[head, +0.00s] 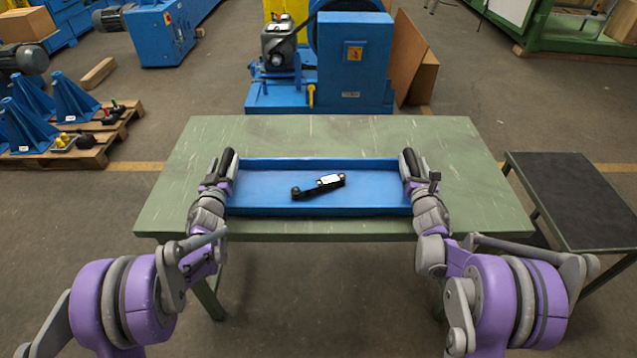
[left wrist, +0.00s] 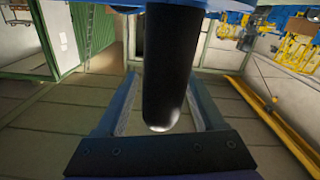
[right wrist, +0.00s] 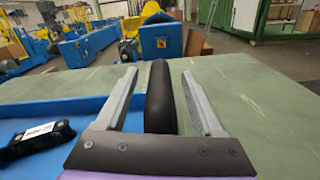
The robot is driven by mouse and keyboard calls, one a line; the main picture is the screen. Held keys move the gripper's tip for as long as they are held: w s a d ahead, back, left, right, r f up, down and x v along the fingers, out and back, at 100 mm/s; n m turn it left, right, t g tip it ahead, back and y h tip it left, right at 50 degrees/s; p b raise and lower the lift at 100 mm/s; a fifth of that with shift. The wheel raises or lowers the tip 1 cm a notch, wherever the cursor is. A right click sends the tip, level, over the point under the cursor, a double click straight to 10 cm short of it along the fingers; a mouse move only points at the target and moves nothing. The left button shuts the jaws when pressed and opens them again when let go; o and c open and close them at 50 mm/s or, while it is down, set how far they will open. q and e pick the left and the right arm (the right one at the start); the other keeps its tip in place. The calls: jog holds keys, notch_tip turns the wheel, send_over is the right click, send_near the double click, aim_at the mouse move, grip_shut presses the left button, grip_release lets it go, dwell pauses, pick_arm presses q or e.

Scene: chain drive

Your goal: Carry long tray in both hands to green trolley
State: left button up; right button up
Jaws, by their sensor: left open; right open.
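The long blue tray (head: 262,203) lies flat on the green table, with a black, white-labelled chain-like part (head: 319,187) in it. My left gripper (head: 224,168) is at the tray's left end, and my right gripper (head: 410,167) is at its right end. In the left wrist view, a black handle (left wrist: 170,70) stands between the open, apart fingers. In the right wrist view, the other black handle (right wrist: 160,95) is between the open fingers, with gaps on both sides. A low stand with a dark top (head: 570,200) at the right may be the green trolley.
The green table (head: 320,135) has bare room behind and beside the tray. A blue machine (head: 350,70) stands behind it. A pallet with blue brackets (head: 75,150) is on the floor at left. A narrow floor gap separates the table from the dark-topped stand.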

pick_arm(q)
grip_shut()
pick_arm(e)
grip_shut()
pick_arm(q)
jog(key=shift+d, duration=0.1)
pick_arm(e)
jog(key=shift+a, duration=0.1)
dwell(0.8)
